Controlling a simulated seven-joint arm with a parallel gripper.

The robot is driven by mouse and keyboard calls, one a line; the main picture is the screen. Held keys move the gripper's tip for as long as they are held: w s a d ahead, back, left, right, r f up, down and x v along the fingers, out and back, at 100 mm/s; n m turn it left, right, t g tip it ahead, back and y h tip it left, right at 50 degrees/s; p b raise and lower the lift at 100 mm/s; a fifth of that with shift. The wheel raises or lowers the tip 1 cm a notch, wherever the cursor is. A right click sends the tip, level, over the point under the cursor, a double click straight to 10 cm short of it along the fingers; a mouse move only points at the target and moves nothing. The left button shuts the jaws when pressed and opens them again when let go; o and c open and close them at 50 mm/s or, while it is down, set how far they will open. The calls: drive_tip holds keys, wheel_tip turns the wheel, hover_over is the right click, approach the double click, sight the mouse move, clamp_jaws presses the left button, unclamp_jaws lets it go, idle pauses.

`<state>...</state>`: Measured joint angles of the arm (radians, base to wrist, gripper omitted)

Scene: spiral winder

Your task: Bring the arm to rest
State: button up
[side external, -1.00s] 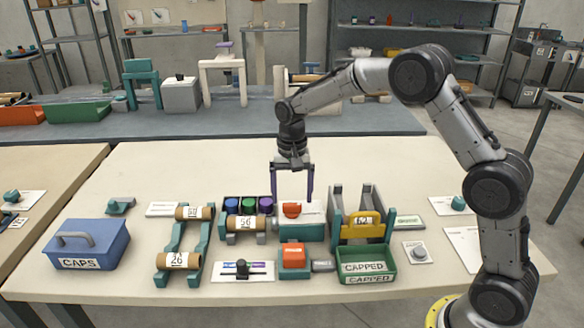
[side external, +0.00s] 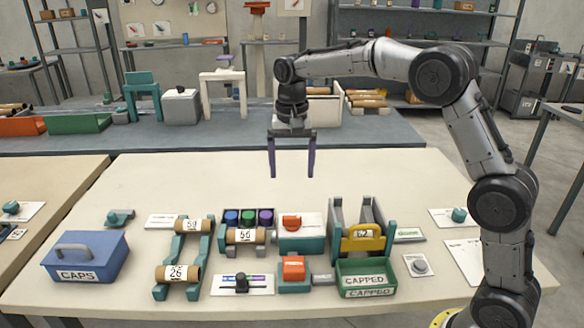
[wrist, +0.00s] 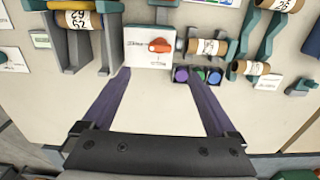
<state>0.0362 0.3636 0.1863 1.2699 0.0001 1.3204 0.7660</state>
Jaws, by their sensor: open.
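My gripper (side external: 292,172) is open and empty. Its two purple fingers point down above the bare rear part of the cream table (side external: 150,178), apart from everything on it. In the wrist view my gripper (wrist: 168,100) shows its fingers spread wide, with bare tabletop between them. Beyond the fingertips in that view is a white panel with a red knob (wrist: 158,45).
In front of my gripper stand a panel with a red knob (side external: 292,222), a rack of coloured caps (side external: 247,217), tubes on a teal stand (side external: 178,273), a green CAPPED bin (side external: 366,278) and a blue CAPS box (side external: 85,252). The table's rear is clear.

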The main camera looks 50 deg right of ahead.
drive_tip(key=s+a+r+n+t, duration=0.1)
drive_tip(key=s+r+n+t, duration=0.15)
drive_tip(key=s+r, duration=1.1)
drive_tip(key=s+f+n+t, duration=0.1)
drive_tip(key=s+f+n, duration=0.2)
drive_tip(key=s+f, duration=0.2)
drive_tip(key=s+f+n+t, duration=0.2)
drive_tip(key=s+f, duration=0.4)
drive_tip(key=s, duration=0.6)
drive_tip(key=shift+s+a+f+n, duration=0.25)
drive_tip(key=shift+s+a+n, duration=0.1)
drive_tip(key=shift+n, duration=0.5)
